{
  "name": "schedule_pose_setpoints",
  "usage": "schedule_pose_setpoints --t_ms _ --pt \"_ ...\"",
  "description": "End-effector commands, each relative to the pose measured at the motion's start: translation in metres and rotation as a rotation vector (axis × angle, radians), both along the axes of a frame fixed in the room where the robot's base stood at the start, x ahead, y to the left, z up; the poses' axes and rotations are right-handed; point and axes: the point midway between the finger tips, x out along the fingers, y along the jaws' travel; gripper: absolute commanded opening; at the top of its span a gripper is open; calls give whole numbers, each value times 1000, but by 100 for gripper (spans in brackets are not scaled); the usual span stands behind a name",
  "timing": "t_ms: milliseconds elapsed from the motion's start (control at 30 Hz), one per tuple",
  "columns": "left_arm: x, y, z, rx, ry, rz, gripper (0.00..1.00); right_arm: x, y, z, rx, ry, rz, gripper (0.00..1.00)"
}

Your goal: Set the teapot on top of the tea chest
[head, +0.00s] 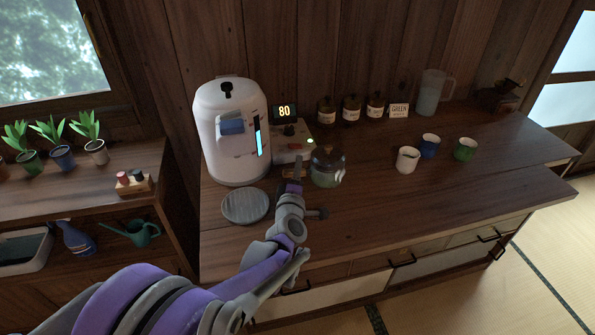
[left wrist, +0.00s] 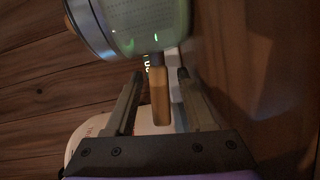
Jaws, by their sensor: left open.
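The teapot (head: 327,168) is a round glass pot with a greenish lower part, standing on the counter right of the white dispenser. In the left wrist view its glass body (left wrist: 150,25) fills the top, and its wooden handle (left wrist: 160,95) sticks out between my fingers. My left gripper (head: 293,184) is beside the pot; its open fingers (left wrist: 160,78) stand either side of the handle with a gap on each side. A small dark wooden box (head: 503,102) at the back right may be the tea chest; I cannot tell for sure. My right gripper is out of view.
A white dispenser (head: 230,135) and a round grey plate (head: 245,206) are left of the pot. A unit with a display reading 80 (head: 285,112) is behind. Tea jars (head: 351,108), a pitcher (head: 431,93) and cups (head: 408,159) stand farther right. The counter's front right is clear.

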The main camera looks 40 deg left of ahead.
Motion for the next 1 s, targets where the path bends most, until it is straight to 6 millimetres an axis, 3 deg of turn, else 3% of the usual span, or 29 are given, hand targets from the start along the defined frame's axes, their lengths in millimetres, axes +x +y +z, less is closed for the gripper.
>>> schedule_pose_setpoints --t_ms 233,700,1000 --pt "-10 -6 5 -2 -1 -1 55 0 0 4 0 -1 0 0" --pt "-90 -52 9 -1 0 -2 55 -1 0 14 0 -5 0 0" --pt "-105 -59 9 0 0 0 55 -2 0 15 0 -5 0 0"
